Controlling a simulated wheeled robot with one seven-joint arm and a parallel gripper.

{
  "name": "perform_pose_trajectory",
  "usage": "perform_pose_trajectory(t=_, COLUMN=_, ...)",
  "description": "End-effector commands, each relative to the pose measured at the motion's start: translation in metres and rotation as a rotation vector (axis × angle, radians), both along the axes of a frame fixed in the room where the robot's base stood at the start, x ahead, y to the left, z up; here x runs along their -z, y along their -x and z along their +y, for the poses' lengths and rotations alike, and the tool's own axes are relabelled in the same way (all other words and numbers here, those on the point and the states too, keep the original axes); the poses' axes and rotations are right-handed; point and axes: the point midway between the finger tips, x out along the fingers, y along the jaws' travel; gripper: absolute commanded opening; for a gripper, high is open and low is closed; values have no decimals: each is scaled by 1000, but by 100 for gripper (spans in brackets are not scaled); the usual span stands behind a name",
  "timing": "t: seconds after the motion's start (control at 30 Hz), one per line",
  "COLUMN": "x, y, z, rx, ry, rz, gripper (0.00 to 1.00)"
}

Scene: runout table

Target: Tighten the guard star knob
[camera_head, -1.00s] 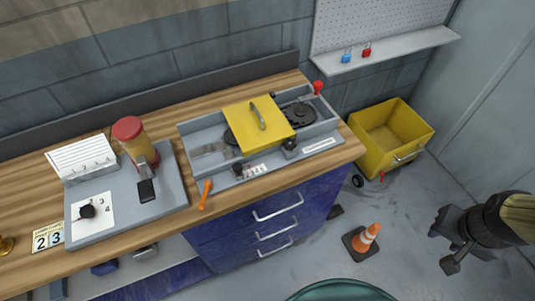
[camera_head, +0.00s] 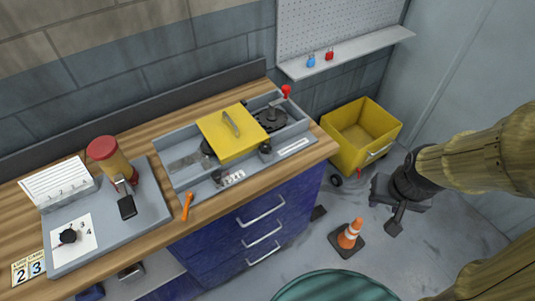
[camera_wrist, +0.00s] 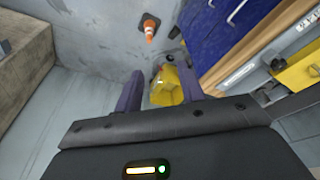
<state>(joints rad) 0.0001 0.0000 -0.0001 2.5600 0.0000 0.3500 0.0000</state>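The runout unit, a grey tray (camera_head: 180,180), sits on the wooden bench with a yellow guard (camera_head: 228,140) lying over its middle. A dark knob (camera_head: 265,148) stands at the guard's front right corner; another (camera_head: 217,178) stands near the tray's front left. Both are too small to tell which is the star knob. My gripper (camera_head: 383,208) hangs right of the bench, over the floor and well apart from the guard. In the wrist view its two fingers (camera_wrist: 160,90) are apart with nothing held between them. That view also shows part of the guard (camera_wrist: 300,73) at the right.
An orange wrench-like tool (camera_head: 187,206) lies before the tray. A yellow bin (camera_head: 350,150), traffic cone (camera_head: 350,232) and blue drawers (camera_head: 230,215) are near my arm. A shelf (camera_head: 350,52) is above.

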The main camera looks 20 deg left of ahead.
Motion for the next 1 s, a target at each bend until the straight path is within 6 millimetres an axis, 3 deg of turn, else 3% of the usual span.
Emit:
perform_pose_trajectory(t=0.03, x=1, y=0, z=0, rx=-2, ry=0, rz=-1, gripper=50)
perform_pose_trajectory(t=0.1, x=5, y=-3, z=0, rx=-12, ry=6, rz=-9, gripper=60)
perform_pose_trajectory(t=0.17, x=12, y=-9, z=-1, rx=-32, ry=15, rz=-25, gripper=60)
perform_pose_trajectory(t=0.47, x=91, y=-74, z=18, rx=-337, ry=62, rz=-249, gripper=60)
perform_pose_trajectory(t=0.7, x=154, y=-114, z=73, rx=-631, ry=-36, rz=-509, gripper=60)
perform_pose_trajectory(t=0.87, x=183, y=-122, z=117, rx=-771, ry=-177, rz=-705, gripper=60)
perform_pose_trajectory(t=1.0, x=197, y=-118, z=155, rx=-845, ry=-342, rz=-891, gripper=60)
